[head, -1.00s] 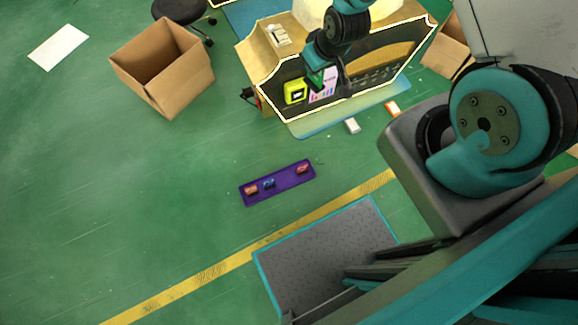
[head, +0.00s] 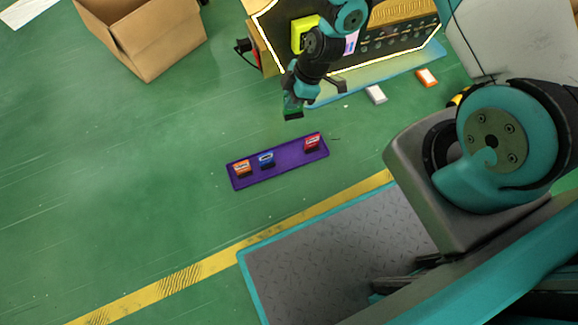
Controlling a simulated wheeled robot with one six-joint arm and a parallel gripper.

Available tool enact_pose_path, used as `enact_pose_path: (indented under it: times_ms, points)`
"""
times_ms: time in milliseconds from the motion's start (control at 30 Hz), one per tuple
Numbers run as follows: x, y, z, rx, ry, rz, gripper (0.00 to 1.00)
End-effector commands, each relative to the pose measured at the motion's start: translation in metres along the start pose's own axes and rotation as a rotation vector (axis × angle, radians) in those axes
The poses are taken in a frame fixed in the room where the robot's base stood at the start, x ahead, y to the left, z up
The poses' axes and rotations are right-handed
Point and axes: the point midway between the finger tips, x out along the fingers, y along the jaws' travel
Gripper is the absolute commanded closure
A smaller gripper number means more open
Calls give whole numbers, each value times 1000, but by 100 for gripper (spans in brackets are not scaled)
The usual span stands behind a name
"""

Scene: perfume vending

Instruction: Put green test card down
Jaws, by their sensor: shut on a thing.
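My gripper (head: 295,103) is shut on the green test card (head: 293,113), a small dark green piece at its tip, held up beyond the purple tray. The purple tray (head: 285,160) lies on the green floor, closer to me than the card. An orange item (head: 242,168) and a blue item (head: 266,159) stand on its left part, and a red item (head: 312,142) near its right end. A bare stretch of tray lies between the blue and red items. The fingers themselves are small and partly hidden by the card.
The vending machine (head: 400,45) stands behind the arm, with a yellow-green box (head: 303,34) on its front. A white block (head: 376,94) and an orange block (head: 427,77) lie on the floor before it. An open cardboard box (head: 150,40) stands at the upper left. The left floor is clear.

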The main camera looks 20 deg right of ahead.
Motion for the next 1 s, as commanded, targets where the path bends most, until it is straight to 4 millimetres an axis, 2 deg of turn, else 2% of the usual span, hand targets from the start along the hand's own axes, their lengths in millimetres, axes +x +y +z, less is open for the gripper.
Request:
enact_pose_path:
  times_ms: [33, 100, 367, 467, 800, 900, 1000]
  points:
    - [28, 0, 8, -43, 1, -17, 100]
    - [42, -1, 10, -94, 1, -38, 100]
    - [68, -4, 16, -181, 1, -77, 100]
    - [88, -5, 24, -182, 0, -80, 100]
    - [176, -4, 62, -180, 0, -78, 100]
    - [193, -4, 69, -180, 0, -77, 100]
    - [202, -3, 72, -180, 1, -76, 100]
